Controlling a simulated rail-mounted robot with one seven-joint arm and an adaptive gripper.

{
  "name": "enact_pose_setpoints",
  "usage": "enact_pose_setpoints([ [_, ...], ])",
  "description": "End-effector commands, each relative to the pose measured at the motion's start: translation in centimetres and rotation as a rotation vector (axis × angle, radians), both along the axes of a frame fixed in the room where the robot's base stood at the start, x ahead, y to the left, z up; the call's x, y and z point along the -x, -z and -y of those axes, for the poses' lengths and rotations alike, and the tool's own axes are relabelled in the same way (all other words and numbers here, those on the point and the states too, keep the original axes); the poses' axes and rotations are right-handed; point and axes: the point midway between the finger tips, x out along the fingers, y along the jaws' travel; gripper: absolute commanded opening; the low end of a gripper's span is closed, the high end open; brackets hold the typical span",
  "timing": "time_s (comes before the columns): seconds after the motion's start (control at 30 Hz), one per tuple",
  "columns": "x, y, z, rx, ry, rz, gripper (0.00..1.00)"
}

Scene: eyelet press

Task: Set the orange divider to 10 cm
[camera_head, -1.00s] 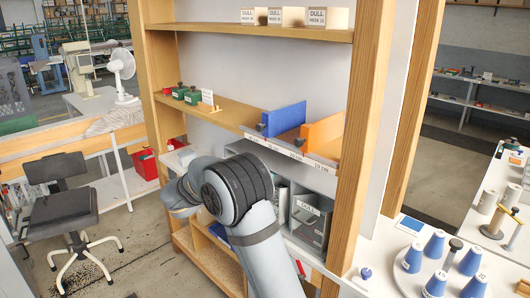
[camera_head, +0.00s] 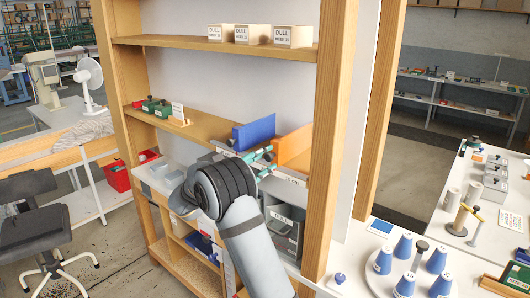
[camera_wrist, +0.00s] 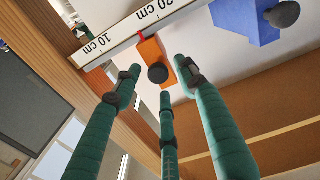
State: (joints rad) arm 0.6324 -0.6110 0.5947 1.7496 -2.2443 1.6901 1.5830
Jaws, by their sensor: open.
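The orange divider (camera_head: 293,148) stands on the middle shelf, at its right end near the wooden post. In the wrist view the divider (camera_wrist: 151,50) has a black round knob (camera_wrist: 158,73) on its front. My gripper (camera_head: 266,161) is in front of the divider. In the wrist view my gripper (camera_wrist: 159,70) has green fingers spread open around the knob's area; I cannot tell whether they touch it.
A blue divider (camera_head: 254,132) with its own dark knob stands left of the orange one. The wooden post (camera_head: 330,140) bounds the shelf on the right. Green blocks (camera_head: 158,107) and a small sign sit farther left. A shelf with boxes (camera_head: 252,33) is above.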

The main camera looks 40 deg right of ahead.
Motion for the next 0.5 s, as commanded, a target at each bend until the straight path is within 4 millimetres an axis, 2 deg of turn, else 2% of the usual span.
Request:
enact_pose_setpoints([
  [0.13,-0.12,-0.07,0.89,0.0,0.001,0.0,0.41],
  [0.4,-0.17,0.06,1.0,0.0,0.001,0.0,0.41],
  [0.5,-0.17,0.05,0.99,0.0,0.0,0.0,0.36],
])
